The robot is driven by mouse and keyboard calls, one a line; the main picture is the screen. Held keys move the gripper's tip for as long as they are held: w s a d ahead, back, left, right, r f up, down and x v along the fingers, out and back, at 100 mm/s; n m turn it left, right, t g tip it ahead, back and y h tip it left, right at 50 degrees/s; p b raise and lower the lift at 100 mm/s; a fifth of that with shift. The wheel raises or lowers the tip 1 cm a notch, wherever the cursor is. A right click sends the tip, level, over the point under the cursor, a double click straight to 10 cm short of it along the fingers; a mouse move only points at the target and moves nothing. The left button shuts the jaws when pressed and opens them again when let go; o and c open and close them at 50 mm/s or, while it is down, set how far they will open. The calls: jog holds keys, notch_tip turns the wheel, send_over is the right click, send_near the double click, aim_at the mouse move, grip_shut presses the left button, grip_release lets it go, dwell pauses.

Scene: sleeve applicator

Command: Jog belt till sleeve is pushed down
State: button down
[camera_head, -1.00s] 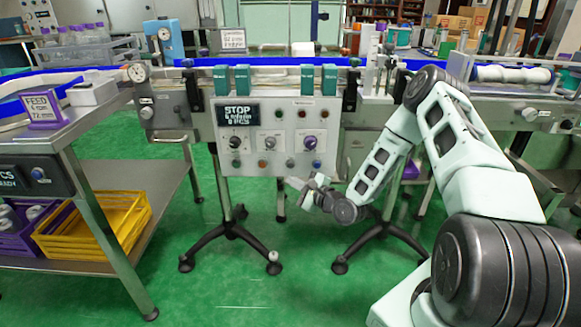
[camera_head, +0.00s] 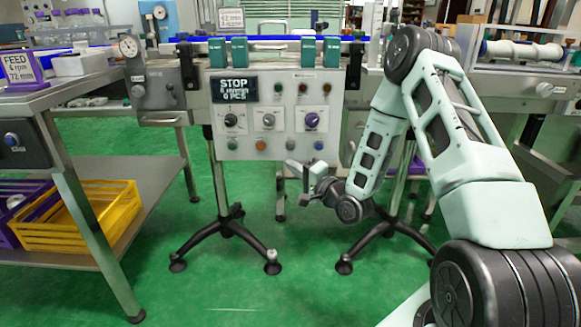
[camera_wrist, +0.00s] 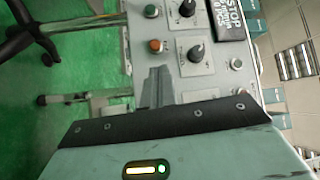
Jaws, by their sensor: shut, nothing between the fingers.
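The grey control panel (camera_head: 290,105) hangs on the front of the conveyor. Its dark display (camera_head: 234,89) reads STOP with 0 PCS below. Three knobs and a row of push buttons sit under it. In the wrist view I see a green button (camera_wrist: 151,11), an orange-red button (camera_wrist: 155,45) and two black knobs, one of them here (camera_wrist: 196,53). My gripper (camera_head: 296,170) is shut and empty, near the panel's lower edge. In the wrist view its fingers (camera_wrist: 157,78) overlap the panel; contact cannot be told. I cannot make out a sleeve.
The conveyor with blue rails (camera_head: 266,42) runs behind the panel. Black tripod feet (camera_head: 227,222) stand on the green floor below. A metal bench (camera_head: 70,94) with a yellow crate (camera_head: 115,215) is at the left. Open floor (camera_head: 300,290) lies in front.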

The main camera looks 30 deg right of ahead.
aim_at(290, 146)
jog(key=shift+s+a+r+n+t+b, duration=0.2)
jog(key=shift+s+n+t+b, duration=0.15)
jog(key=shift+n+b, duration=0.75)
jog(key=shift+s+a+r+n+t+b, duration=0.1)
jog(key=shift+s+a+n+t+b, duration=0.25)
jog(key=shift+n+b, duration=0.7)
jog(key=shift+d+f, duration=0.1)
jog(key=shift+d, duration=0.05)
jog(key=shift+w+d, duration=0.8)
jog(key=shift+w, duration=0.4)
jog(key=shift+w+d, duration=0.85)
jog(key=shift+w, duration=0.35)
jog(key=shift+w+d, duration=0.8)
jog(key=shift+w, duration=0.4)
jog(key=shift+w+d, duration=0.25)
jog(key=shift+w, duration=0.1)
